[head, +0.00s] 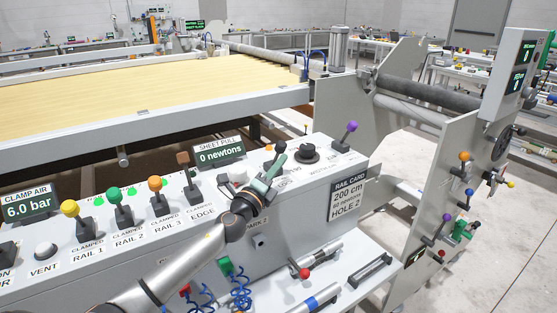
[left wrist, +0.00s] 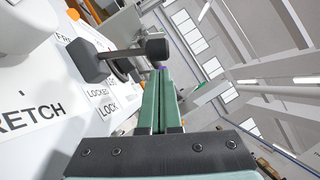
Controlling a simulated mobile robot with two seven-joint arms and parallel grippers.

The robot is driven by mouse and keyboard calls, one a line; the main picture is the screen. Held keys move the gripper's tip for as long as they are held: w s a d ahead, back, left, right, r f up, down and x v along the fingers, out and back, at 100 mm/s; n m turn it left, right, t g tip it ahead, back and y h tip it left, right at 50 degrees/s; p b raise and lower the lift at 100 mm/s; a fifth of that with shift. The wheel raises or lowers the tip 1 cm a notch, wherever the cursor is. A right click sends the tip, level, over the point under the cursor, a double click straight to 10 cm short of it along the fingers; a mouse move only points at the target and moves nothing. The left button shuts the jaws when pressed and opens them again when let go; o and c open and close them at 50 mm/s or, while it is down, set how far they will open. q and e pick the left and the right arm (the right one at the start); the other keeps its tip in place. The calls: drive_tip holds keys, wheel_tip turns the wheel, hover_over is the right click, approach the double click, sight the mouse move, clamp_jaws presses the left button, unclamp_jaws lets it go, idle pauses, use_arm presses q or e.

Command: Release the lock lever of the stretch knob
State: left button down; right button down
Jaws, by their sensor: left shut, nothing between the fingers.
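The lock lever (left wrist: 122,53) is a dark bar with a black cylindrical end, on a block on the white panel beside labels reading LOCKED and LOCK. In the head view its black end (head: 280,147) shows just above my left fingertips. My left gripper (head: 279,160) has green fingers, shut and empty. In the left wrist view the gripper (left wrist: 160,76) has its tips just below the lever's end; I cannot tell whether they touch it. My right gripper is out of view.
The console (head: 300,200) carries yellow, green and orange rail levers (head: 155,187) to the left and a purple-topped lever (head: 350,130) to the right. A sheet pull display (head: 219,152) reads 0 newtons. The quilting bed (head: 130,95) lies behind.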

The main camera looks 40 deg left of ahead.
use_arm(q)
drive_tip(key=shift+w+a+r, duration=0.2)
drive_tip(key=shift+w+a, duration=0.05)
drive_tip(key=shift+a, duration=0.05)
drive_tip(key=shift+r, duration=0.1)
